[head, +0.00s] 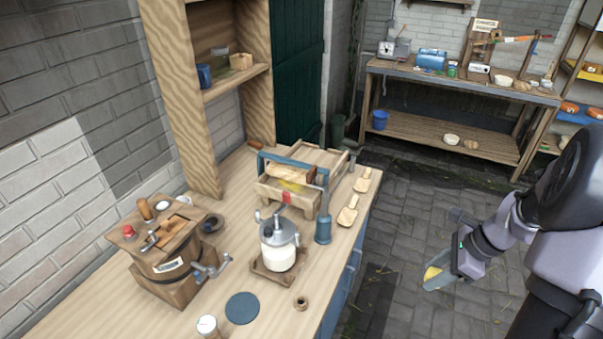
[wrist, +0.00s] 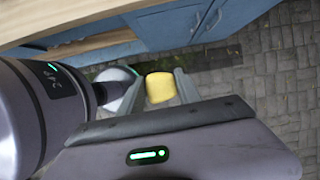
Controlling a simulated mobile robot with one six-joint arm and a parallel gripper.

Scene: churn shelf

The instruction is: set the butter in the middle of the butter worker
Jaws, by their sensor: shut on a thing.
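The butter is a small yellow block (head: 433,272). My gripper (head: 440,280) is shut on it and holds it over the stone floor, to the right of the workbench. In the wrist view the butter (wrist: 160,87) sits between the two fingers of my gripper (wrist: 160,80). The butter worker (head: 273,194) is a wooden trough with a blue frame and a wooden roller, at the far part of the bench. It is well to the left of my gripper. A yellowish patch shows inside it; I cannot tell what that is.
A wooden barrel churn (head: 165,255) is at left. The bench edge and blue cabinet (head: 349,275) face open floor.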

